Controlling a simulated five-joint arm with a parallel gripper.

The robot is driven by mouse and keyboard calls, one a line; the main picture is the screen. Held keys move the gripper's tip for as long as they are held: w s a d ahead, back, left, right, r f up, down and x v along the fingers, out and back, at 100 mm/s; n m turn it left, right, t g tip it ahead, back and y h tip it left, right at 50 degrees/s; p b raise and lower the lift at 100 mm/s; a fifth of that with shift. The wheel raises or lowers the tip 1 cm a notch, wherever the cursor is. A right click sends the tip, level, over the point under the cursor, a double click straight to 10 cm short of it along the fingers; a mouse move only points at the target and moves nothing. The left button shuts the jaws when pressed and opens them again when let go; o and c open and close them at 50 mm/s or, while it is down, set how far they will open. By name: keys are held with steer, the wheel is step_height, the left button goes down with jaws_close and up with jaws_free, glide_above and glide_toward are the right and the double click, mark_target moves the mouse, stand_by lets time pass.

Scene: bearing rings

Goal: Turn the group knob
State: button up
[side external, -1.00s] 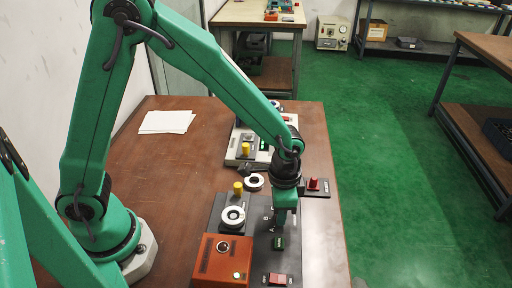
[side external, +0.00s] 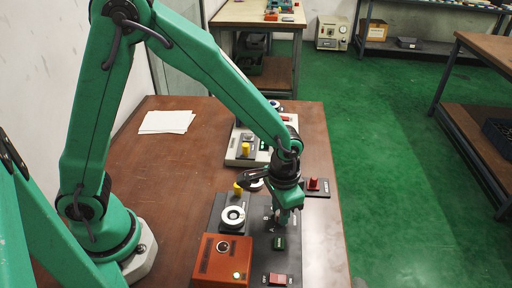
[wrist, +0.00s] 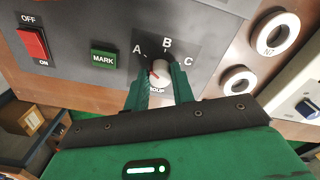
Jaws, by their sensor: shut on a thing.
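The group knob (wrist: 161,71) is a small round pale knob with a red mark on its left side. It sits on a dark panel under the letters A, B and C, and the red mark lies on the A side. My gripper (wrist: 159,78) has one green finger on each side of the knob and is shut on it. In the side external view my gripper (side external: 284,218) points down at the panel and hides the knob. The lower part of the GROUP label is partly covered by the fingers.
A green MARK button (wrist: 103,59) and a red OFF/ON switch (wrist: 33,42) are left of the knob in the wrist view. Two white rings (wrist: 274,33) (wrist: 238,82) are to the right. An orange box (side external: 222,262) stands beside the panel.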

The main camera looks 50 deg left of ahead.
mark_target(278, 210)
steer(key=o, duration=1)
steer(key=shift+a, duration=0.1)
steer(key=shift+r, duration=0.1)
steer(key=shift+r, duration=3.85)
steer(key=shift+a+r, duration=0.35)
steer(key=shift+r, duration=0.05)
steer(key=s+a+r+n+t, duration=0.1)
steer(key=s+a+r+t, duration=0.1)
steer(key=s+a+r, duration=0.2)
steer(key=s+a+r+n+t, duration=0.1)
steer(key=s+a+r, duration=0.3)
steer(key=a, duration=0.2)
steer(key=s+a+r+n+t, duration=0.1)
steer(key=s+a+r+t, duration=0.1)
steer(key=s+a+r, duration=0.2)
steer(key=shift+s+a+r+n+t, duration=0.1)
steer(key=shift+a+r+n+t, duration=0.05)
steer(key=shift+a, duration=0.35)
steer(key=shift+a+r+n+t, duration=0.1)
steer(key=shift+a+n+t, duration=0.05)
steer(key=shift+a, duration=0.35)
